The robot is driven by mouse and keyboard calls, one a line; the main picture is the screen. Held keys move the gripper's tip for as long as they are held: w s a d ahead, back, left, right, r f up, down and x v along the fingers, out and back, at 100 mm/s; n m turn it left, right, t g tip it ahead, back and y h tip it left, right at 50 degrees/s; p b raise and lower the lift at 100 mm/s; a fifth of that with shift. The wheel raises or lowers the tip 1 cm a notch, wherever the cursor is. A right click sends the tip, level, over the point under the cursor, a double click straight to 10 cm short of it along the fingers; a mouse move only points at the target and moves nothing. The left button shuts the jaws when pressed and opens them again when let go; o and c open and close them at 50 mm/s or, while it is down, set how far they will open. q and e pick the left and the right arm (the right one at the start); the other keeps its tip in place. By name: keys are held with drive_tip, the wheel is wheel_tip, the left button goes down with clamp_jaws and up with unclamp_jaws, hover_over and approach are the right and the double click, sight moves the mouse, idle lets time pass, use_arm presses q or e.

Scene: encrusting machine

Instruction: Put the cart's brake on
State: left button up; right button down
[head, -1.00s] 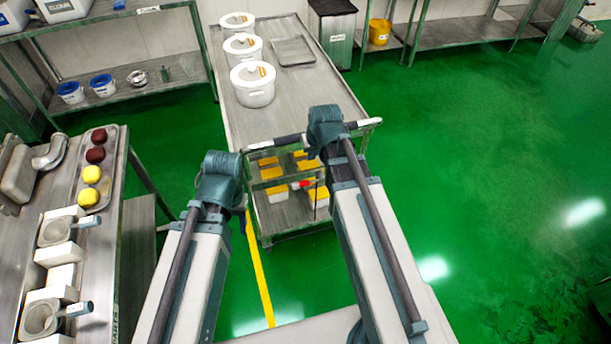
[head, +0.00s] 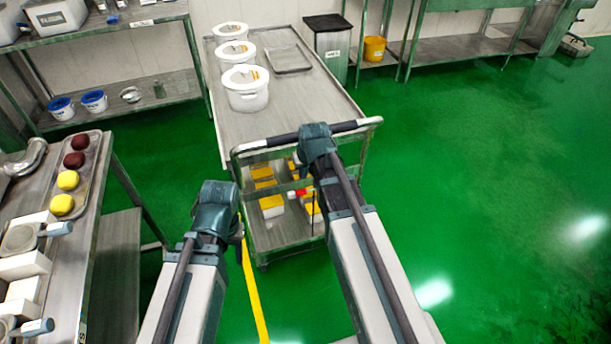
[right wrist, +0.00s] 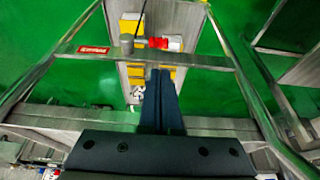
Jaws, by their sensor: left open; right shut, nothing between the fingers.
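The grey metal cart (head: 215,100) stands ahead with its handle bar (head: 275,140) at the near end. A small red part (head: 300,191) shows low at this end, behind my right arm; it also shows in the right wrist view (right wrist: 158,43). I cannot tell whether it is the brake. My right gripper (head: 316,132) is at the handle in the head view. In the right wrist view its dark fingers (right wrist: 160,78) are shut and empty, over the cart's end frame (right wrist: 200,61). My left gripper (head: 216,196) is open, left of the cart's near end; its fingertips are unclear.
Three white buckets (head: 245,98) and a flat tray (head: 289,70) stand on the cart top; yellow-topped boxes (head: 271,202) sit on its lower shelf. A work table (head: 104,200) is at the left, shelving (head: 130,110) behind. Green floor right of the cart is clear.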

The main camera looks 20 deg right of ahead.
sight(299, 193)
drive_tip(key=b+x, duration=0.3)
drive_tip(key=x, duration=0.1)
drive_tip(key=b+x, duration=0.7)
drive_tip(key=x, duration=0.1)
drive_tip(key=shift+s+f+b, duration=0.25)
drive_tip(key=shift+f+b, duration=0.05)
drive_tip(key=shift+b, duration=0.1)
drive_tip(key=shift+a+f+h+b, duration=0.3)
drive_tip(key=shift+f+h+b, duration=0.45)
drive_tip(key=shift+h+b, duration=0.1)
drive_tip(key=d+f+n+t+h+b, duration=0.2)
drive_tip(key=f+h+b, duration=0.8)
drive_tip(key=b, duration=1.6)
drive_tip(key=shift+d+n+h, duration=0.7)
drive_tip(key=shift+d+h, duration=0.35)
drive_tip(key=shift+h, duration=0.3)
drive_tip(key=shift+f, duration=0.1)
drive_tip(key=shift+d, duration=0.1)
